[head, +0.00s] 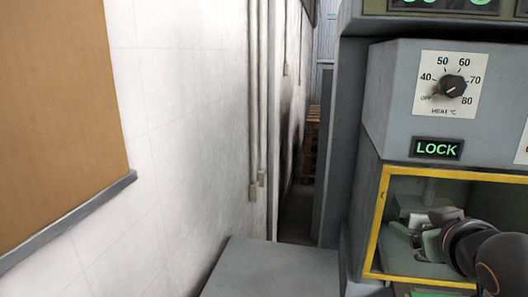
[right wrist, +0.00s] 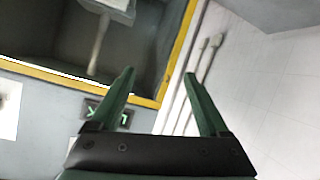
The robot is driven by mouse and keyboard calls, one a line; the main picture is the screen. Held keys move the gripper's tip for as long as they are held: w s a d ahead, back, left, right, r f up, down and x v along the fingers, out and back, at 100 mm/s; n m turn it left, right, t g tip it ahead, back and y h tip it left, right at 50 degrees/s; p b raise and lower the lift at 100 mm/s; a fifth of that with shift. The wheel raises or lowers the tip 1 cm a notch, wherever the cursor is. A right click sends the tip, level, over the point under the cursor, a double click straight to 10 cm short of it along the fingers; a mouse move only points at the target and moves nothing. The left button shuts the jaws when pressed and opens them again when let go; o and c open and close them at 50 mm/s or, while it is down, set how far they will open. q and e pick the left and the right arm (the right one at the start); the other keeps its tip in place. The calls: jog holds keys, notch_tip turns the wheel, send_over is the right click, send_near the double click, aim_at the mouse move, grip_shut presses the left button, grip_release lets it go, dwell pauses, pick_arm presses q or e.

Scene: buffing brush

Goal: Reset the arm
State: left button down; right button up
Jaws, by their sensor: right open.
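My right arm comes in at the lower right of the head view. Its green gripper (head: 432,244) is at the yellow-framed opening of the grey machine, partly hidden by my own wrist. In the right wrist view the right gripper (right wrist: 158,73) is open, with nothing between its two green fingers. Past the fingers, a pale grey part on a rod (right wrist: 98,45) shows inside the dark opening, apart from the fingers. My left gripper is not in view.
The yellow frame (head: 376,222) edges the opening. Above it are a LOCK sign (head: 436,149) and a heat dial (head: 453,86). A white tiled wall (head: 190,120) with pipes stands left, with a brown board (head: 60,110). A grey box top (head: 272,270) is bare.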

jog(key=s+a+f+g, duration=0.1)
jog(key=s+f+g, duration=0.15)
jog(key=f, duration=0.45)
jog(key=s+a+f+g+y, duration=0.1)
jog(key=s+f, duration=0.2)
jog(key=f, duration=0.5)
jog(key=s+a+f+g, duration=0.2)
jog(key=s+f, duration=0.1)
jog(key=f, duration=0.4)
jog(key=s+a+f+g+y, duration=0.15)
jog(key=s+f+g, duration=0.25)
jog(key=s+f, duration=1.05)
jog(key=w+a+f+t+y, duration=0.1)
jog(key=w+a+f+t, duration=0.2)
jog(key=f, duration=0.6)
jog(key=shift+a+f+n+t+y, duration=0.3)
jog(key=shift+a+f+t+y, duration=0.1)
jog(key=shift+a+t, duration=0.8)
jog(key=shift+d, duration=0.1)
